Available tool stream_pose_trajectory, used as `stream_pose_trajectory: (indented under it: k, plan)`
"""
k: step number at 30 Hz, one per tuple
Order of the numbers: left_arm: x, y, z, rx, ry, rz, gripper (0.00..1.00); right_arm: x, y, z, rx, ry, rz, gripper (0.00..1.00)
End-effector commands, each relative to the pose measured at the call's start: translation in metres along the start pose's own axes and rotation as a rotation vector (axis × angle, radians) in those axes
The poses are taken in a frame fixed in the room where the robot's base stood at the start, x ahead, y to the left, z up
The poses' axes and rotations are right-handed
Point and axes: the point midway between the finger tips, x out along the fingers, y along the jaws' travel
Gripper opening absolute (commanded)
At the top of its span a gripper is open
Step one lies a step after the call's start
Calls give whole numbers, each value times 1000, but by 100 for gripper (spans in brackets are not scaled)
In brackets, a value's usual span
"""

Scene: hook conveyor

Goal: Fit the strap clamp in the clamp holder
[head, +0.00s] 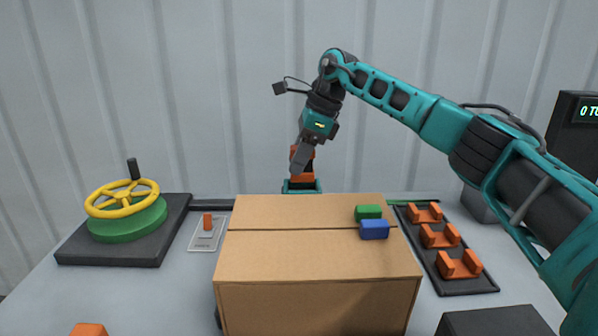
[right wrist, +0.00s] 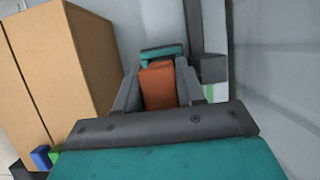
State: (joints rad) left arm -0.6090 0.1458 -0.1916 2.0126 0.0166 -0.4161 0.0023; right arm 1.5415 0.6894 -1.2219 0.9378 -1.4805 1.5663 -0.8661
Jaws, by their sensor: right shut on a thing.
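My right gripper (head: 301,158) points down behind the cardboard box, shut on an orange block-like piece (head: 306,153), which I take to be the strap clamp. In the right wrist view the orange piece (right wrist: 158,86) sits between the two grey fingers of my gripper (right wrist: 160,76). A teal part (head: 302,186) shows directly below the orange piece; it also shows beyond it in the wrist view (right wrist: 161,52). I cannot tell whether the teal part is joined to it or is the clamp holder. The box hides what lies below. My left gripper is not in view.
The cardboard box (head: 318,295) fills the table's front middle, with a green block (head: 368,212) and a blue block (head: 374,230) on top. A black rack (head: 468,286) with orange cradles stands right. A yellow handwheel (head: 122,199) and small switch plate (head: 206,235) stand left.

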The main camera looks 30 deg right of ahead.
Motion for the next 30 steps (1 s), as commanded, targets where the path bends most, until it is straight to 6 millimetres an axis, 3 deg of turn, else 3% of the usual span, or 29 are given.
stream_pose_trajectory:
  k: [5, 16, 17, 24, 30]
  plan:
    - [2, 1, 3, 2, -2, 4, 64, 26, 0, -11, 1, 1, 2, 0]
    - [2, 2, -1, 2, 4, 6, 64, 29, 0, -12, 0, 0, 1, 0]
    - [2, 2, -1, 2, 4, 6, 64, 30, 0, -13, 0, 1, 1, 39]
    - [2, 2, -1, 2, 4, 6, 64, 30, 0, -12, 0, 1, 1, 62]
    - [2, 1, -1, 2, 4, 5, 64, 29, 0, -12, 0, 1, 1, 64]
